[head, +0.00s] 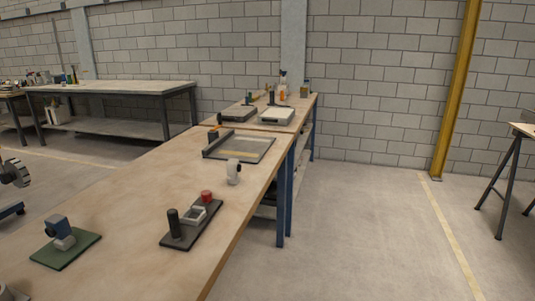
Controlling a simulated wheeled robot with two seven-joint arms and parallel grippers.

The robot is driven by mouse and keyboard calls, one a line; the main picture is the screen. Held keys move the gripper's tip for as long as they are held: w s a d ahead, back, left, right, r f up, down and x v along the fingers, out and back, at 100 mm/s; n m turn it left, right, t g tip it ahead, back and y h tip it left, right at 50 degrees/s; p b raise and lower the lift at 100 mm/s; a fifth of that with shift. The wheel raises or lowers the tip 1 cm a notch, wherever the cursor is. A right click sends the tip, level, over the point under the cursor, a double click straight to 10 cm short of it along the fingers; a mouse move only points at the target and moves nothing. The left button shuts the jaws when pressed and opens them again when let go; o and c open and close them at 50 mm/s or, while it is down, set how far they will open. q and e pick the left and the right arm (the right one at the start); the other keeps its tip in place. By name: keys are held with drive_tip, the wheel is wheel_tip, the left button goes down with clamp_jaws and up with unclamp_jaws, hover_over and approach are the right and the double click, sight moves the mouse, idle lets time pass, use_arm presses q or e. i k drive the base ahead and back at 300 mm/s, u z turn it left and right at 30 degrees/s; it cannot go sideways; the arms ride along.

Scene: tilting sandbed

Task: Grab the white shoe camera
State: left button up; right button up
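A small white upright object (233,173) with a rounded head, which looks like the white shoe camera, stands on the wooden bench (130,205) near its right edge. It is too small to make out details. A blue and grey device (58,230) on a white foot sits on a green mat (72,252) at the front left of the bench. Neither of my grippers can be made out in the head view.
A dark board (183,238) with a black post, a white square frame and a red knob lies in front of the white object. A grey framed tray (240,147) lies behind it. Another table (110,86) stands at the back left.

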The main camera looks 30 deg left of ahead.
sight(233, 167)
drive_tip(key=i, duration=2.9)
drive_tip(key=u, duration=3.9)
